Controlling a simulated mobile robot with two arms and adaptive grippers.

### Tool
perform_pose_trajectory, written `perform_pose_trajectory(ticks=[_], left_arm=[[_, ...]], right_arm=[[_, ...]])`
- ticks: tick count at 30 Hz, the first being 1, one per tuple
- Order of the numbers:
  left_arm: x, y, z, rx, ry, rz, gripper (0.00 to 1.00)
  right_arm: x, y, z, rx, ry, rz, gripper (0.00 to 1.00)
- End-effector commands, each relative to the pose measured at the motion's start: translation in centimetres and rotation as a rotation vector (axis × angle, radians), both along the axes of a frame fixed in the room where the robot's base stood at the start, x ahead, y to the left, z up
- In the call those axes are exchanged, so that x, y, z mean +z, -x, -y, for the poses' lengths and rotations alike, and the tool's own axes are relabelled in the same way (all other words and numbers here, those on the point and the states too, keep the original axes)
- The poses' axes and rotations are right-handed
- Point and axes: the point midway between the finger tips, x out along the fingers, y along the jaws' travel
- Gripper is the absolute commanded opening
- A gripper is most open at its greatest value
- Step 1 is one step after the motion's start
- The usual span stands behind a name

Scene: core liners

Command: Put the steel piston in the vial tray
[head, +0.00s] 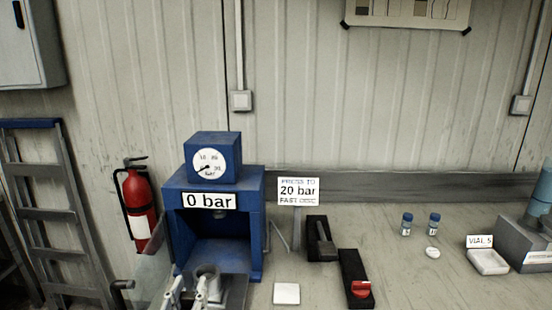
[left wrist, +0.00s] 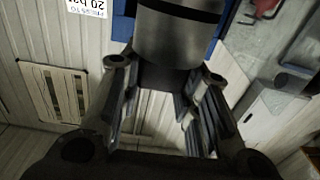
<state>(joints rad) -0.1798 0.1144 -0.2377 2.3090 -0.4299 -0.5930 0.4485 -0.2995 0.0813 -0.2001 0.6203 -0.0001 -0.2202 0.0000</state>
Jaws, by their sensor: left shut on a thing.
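My left gripper (head: 189,293) is at the bottom of the head view, in front of the blue press (head: 255,225). It is shut on the steel piston (head: 207,271), a grey cylinder whose top shows at the press opening. In the left wrist view the piston (left wrist: 180,40) is a shiny cylinder with a dark band, at the ends of the gripper fingers (left wrist: 165,82). A small white tray (head: 488,262) lies at the right by a "VIAL 5" card (head: 479,241); it looks empty. My right gripper is not in view.
The press gauge (head: 204,163) stands above a "0 bar" sign (head: 209,201). A black lever box (head: 318,238), a red-knob box (head: 356,280) and a white square (head: 286,293) lie right of the press. Two vials (head: 406,224) stand further right.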

Motion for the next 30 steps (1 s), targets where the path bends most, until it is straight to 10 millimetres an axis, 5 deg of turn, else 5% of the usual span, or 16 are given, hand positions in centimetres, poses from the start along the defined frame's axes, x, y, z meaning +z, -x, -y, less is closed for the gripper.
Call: perform_pose_trajectory(ticks=[7,17,30], left_arm=[[-3.3,4.0,-1.1,0.015,-0.006,0.000,0.00],[-4.8,6.5,-1.5,0.017,-0.014,-0.002,0.00],[-7.2,12.8,-1.4,0.016,-0.012,-0.003,0.00]], right_arm=[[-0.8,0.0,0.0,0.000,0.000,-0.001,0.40],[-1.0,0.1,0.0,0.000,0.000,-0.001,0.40],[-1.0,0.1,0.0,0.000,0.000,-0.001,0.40]])
